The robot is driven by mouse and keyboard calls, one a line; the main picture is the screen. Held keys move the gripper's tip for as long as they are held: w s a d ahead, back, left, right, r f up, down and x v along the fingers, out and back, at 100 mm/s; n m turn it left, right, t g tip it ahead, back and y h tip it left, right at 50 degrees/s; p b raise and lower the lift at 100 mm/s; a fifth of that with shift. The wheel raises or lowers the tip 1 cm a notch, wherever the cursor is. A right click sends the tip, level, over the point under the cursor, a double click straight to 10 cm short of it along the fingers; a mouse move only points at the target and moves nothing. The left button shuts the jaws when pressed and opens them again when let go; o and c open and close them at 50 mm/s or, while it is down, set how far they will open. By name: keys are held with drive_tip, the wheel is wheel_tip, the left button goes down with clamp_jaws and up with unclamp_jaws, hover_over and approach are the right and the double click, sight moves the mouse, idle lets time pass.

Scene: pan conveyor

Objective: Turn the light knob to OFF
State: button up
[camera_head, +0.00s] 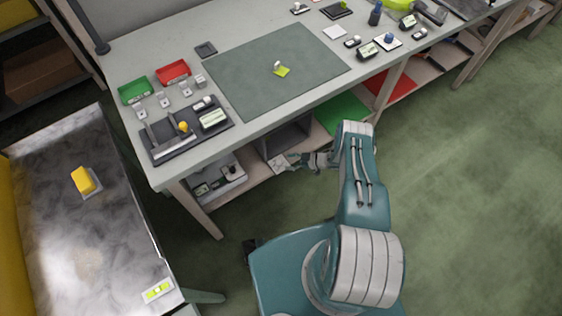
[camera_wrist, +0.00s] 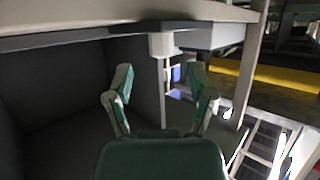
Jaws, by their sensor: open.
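No part is clearly readable as the light knob. A yellow round part (camera_head: 183,126) stands on a dark tray (camera_head: 160,154) at the bench's near left. My gripper (camera_head: 308,160) is low beside the bench's front edge, near the lower shelf, apart from these parts. In the wrist view my gripper (camera_wrist: 160,78) shows two spread green-and-grey fingers with nothing between them. Beyond them a pale block (camera_wrist: 162,45) hangs under a tabletop edge.
A metal-topped table (camera_head: 60,235) at the left bears a yellow block (camera_head: 86,181) and a small pale panel with a yellow-green face (camera_head: 158,290). Green (camera_head: 137,90) and red (camera_head: 173,72) trays stand on the bench. The green floor at the right is free.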

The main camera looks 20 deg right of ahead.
drive_tip(key=v, duration=0.7)
drive_tip(key=shift+f, duration=0.1)
